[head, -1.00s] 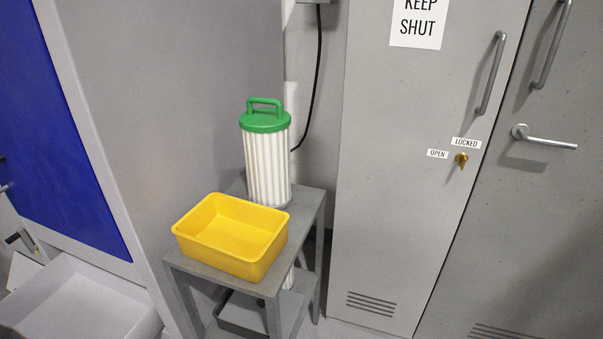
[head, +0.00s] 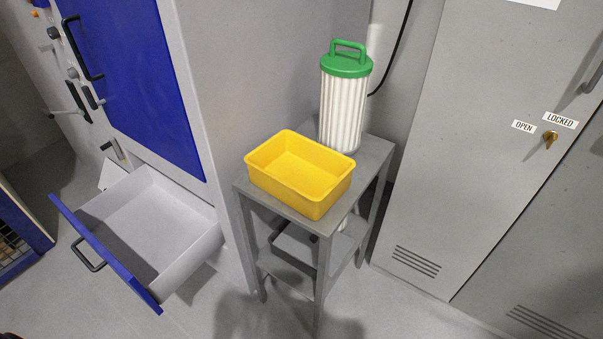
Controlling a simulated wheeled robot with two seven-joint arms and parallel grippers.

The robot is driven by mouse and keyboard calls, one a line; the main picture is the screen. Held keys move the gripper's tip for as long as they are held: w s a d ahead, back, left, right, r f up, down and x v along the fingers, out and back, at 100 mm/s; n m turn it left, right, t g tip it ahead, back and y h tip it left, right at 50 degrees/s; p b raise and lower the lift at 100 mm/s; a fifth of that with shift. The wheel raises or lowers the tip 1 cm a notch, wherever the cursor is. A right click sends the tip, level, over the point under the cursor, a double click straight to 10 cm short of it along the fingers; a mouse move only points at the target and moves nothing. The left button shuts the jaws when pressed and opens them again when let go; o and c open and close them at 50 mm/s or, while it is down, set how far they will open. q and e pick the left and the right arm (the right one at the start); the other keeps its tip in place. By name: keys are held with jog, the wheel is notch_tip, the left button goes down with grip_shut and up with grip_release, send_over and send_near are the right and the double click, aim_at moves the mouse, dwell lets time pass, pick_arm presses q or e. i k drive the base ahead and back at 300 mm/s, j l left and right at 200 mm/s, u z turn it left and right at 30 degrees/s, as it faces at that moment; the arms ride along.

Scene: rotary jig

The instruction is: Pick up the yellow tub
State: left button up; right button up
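The yellow tub (head: 300,172) is an open, empty rectangular tub. It sits upright on the front part of the top of a small grey stand (head: 372,160) in the middle of the head view. Nothing holds it. Neither of my grippers shows in the head view, so I cannot tell their state.
A white pleated cartridge with a green handled lid (head: 346,68) stands behind the tub. A grey tray (head: 292,262) is on the lower shelf. An open drawer (head: 150,215) juts out at left. A grey locker (head: 470,140) stands at right. Floor in front is clear.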

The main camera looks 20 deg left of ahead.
aim_at(308, 176)
jog(key=i+l+u, duration=0.1)
jog(key=u, duration=0.35)
jog(key=i+l+u, duration=0.2)
jog(key=u, duration=0.25)
jog(key=i+l+u, duration=0.1)
jog(key=l+u, duration=0.15)
jog(key=u, duration=0.2)
